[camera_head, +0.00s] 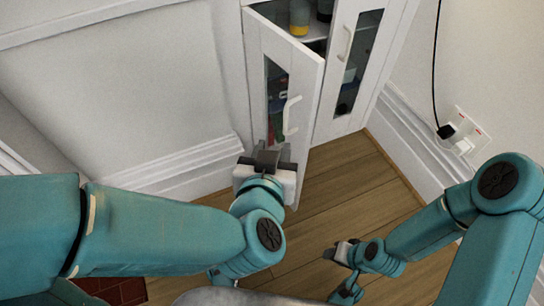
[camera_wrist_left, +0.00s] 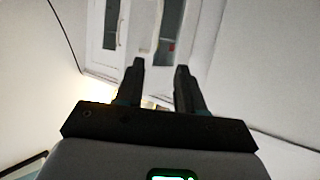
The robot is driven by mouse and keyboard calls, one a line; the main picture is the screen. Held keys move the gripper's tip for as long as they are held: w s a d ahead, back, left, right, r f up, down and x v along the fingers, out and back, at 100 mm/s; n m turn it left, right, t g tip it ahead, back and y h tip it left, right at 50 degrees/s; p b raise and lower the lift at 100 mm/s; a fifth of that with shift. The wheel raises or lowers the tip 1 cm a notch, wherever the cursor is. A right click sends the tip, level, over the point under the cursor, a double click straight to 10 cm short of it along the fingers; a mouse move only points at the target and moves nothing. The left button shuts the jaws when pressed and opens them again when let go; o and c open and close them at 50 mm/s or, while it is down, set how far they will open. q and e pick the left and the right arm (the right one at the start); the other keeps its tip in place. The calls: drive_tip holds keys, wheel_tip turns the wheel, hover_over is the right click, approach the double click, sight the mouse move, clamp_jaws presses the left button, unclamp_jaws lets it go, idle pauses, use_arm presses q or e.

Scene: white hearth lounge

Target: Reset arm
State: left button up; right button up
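My left gripper (camera_head: 268,155) is in front of the white cabinet's left door (camera_head: 308,73), just below that door's white handle (camera_head: 290,116). In the left wrist view its two dark fingers (camera_wrist_left: 160,67) stand apart with nothing held between them, and the cabinet (camera_wrist_left: 105,45) shows beyond them. The left door stands ajar. My right gripper (camera_head: 342,252) is low over the wooden floor at the lower right; it is small and partly hidden by its own wrist, so its fingers cannot be made out.
The cabinet's right door (camera_head: 350,70) has its own handle (camera_head: 345,43). A bottle with yellow contents (camera_head: 299,18) stands on a shelf inside. A wall socket (camera_head: 466,136) with a plugged black cable is at right. Wooden floor (camera_head: 350,185) lies clear between my arms.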

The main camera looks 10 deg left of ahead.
use_arm(q)
drive_tip(key=shift+s, duration=0.25)
idle(0.3)
